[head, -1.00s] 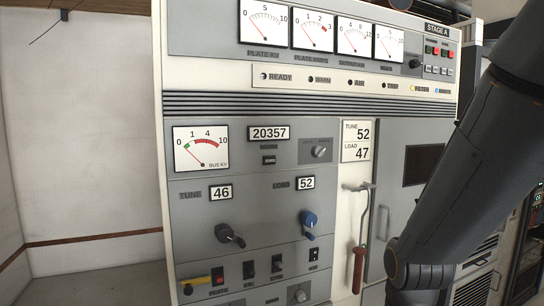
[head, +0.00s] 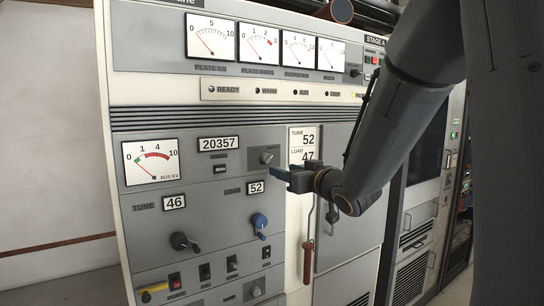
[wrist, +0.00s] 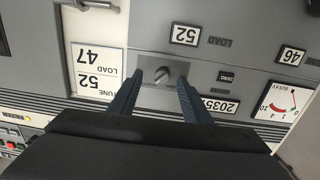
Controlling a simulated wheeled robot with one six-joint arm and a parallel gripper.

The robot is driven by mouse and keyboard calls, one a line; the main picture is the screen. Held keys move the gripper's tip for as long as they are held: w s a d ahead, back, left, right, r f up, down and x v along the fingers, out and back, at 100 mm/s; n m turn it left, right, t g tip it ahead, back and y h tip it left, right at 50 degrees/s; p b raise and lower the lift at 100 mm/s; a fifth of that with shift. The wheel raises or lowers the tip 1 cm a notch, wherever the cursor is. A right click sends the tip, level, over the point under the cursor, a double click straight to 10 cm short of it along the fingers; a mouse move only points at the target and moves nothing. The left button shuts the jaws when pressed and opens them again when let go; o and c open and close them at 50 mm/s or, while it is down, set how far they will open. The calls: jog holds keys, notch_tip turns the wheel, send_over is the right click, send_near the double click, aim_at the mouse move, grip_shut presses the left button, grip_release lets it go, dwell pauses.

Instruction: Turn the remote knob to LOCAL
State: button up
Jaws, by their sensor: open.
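A small grey rotary knob (head: 266,158) sits on a square plate to the right of the 20357 counter; its label is too small to read. In the wrist view, which is upside down, the knob (wrist: 163,75) lies between my fingertips in the picture, with its slot tilted. My gripper (head: 280,171) is open, its two blue fingers pointing at the panel just to the right of the knob in the head view. In the wrist view my gripper (wrist: 158,82) shows a finger on each side of the knob. I cannot tell whether they touch it.
A blue LOAD crank (head: 259,222) and a black TUNE crank (head: 180,241) stick out below. A red-handled lever (head: 308,262) hangs at right. Another grey knob (head: 255,291) and several switches line the bottom. The TUNE/LOAD card (head: 302,143) is beside my gripper.

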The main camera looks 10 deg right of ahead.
aim_at(270, 160)
jog(key=shift+y, duration=0.4)
jog(key=shift+r+p+x, duration=0.3)
jog(key=shift+p+x, duration=0.15)
jog(key=shift+x, duration=0.85)
jog(key=shift+r+p+x, duration=0.3)
jog(key=shift+p+x, duration=0.15)
jog(key=shift+x, duration=0.85)
jog(key=shift+r+p+x, duration=0.3)
jog(key=shift+p+x, duration=0.15)
jog(key=shift+x, duration=0.9)
jog(key=shift+a, duration=0.15)
jog(key=c, duration=1)
